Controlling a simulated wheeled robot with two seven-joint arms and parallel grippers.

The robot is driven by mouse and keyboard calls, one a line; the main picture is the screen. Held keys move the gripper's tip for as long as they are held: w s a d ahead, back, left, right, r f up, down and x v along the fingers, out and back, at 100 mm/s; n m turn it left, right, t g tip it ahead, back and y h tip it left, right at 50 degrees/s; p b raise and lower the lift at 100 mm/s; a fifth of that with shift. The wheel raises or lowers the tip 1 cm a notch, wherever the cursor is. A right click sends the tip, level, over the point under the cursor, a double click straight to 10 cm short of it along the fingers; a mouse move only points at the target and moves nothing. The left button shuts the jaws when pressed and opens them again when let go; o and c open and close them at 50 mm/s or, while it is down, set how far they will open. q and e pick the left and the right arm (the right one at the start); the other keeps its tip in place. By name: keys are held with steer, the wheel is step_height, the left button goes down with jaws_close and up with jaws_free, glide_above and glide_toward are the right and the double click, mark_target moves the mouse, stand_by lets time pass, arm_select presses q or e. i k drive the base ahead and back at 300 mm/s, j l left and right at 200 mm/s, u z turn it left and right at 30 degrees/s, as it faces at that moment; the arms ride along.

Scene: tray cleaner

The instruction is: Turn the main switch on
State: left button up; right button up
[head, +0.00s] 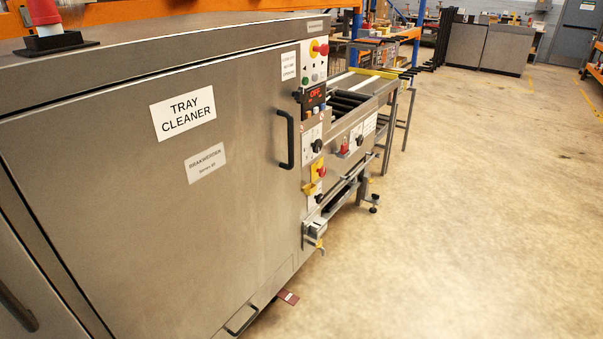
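The tray cleaner (245,210) is a large steel cabinet filling the left of the head view. Its narrow control panel runs down the right edge of the door. A red rotary switch on a yellow plate (320,171) sits low on the panel; it looks like the main switch, but its label and exact position are too small to read. A small display (315,95) higher up shows red letters that read OFF. A red button on yellow (320,48) is at the top. A black knob (317,146) sits above the red rotary switch. Neither gripper is in view.
A black door handle (285,139) is left of the panel. A roller conveyor (355,95) extends behind, with a red switch (343,150) on its side. A metal bracket (317,232) protrudes below the panel. The concrete floor (470,220) on the right is clear.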

mark_target(322, 172)
steer(key=i+l+u, duration=0.15)
steer(key=i+u, duration=0.25)
steer(key=i+l+u, duration=0.25)
steer(key=u, duration=0.15)
